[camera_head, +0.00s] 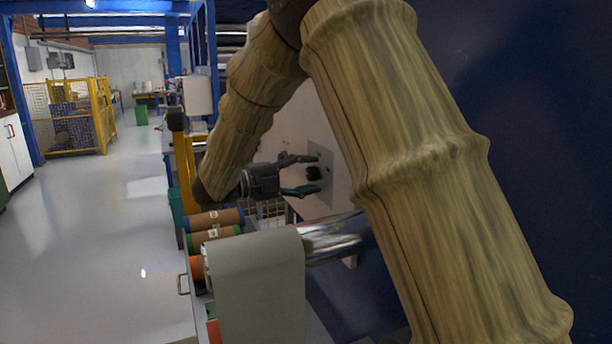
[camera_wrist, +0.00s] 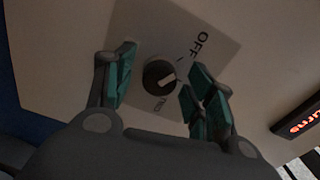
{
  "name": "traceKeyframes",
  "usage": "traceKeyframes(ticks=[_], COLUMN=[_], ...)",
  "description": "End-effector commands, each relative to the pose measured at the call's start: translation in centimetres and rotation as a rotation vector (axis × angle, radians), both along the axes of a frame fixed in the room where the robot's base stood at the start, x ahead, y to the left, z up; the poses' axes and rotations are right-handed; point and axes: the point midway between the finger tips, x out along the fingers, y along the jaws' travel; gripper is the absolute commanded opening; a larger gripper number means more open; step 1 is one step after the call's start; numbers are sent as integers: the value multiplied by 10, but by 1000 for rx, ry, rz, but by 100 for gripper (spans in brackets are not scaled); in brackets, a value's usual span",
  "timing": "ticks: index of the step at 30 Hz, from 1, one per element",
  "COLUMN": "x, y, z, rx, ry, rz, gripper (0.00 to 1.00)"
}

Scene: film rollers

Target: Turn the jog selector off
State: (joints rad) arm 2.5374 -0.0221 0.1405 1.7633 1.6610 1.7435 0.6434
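The jog selector (camera_wrist: 159,75) is a round dark knob with a pale pointer mark, on a light grey square plate (camera_wrist: 146,25). The word OFF is at the plate's upper right in the wrist view, and a second, hard-to-read label is below the knob. The pale mark slants across the knob's lower right; I cannot tell which label it points to. In the head view the selector (camera_head: 313,173) shows small on its plate (camera_head: 327,160). My gripper (camera_head: 311,176) is open, its teal-padded fingers on either side of the knob, with visible gaps in the wrist view (camera_wrist: 161,82).
A dark display with red lit characters (camera_wrist: 300,122) is on the panel right of the plate in the wrist view. Below my gripper in the head view are a large grey roll (camera_head: 258,285), a shiny roller (camera_head: 336,237) and coloured rolls (camera_head: 212,219). The floor (camera_head: 95,230) at left is clear.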

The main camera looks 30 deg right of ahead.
Motion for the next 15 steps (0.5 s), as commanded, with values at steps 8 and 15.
traceKeyframes(ticks=[8,15], x=[0,2], y=[2,31], z=[0,0], rx=[0,-2], ry=[0,0], rz=[0,1], gripper=[54,54])
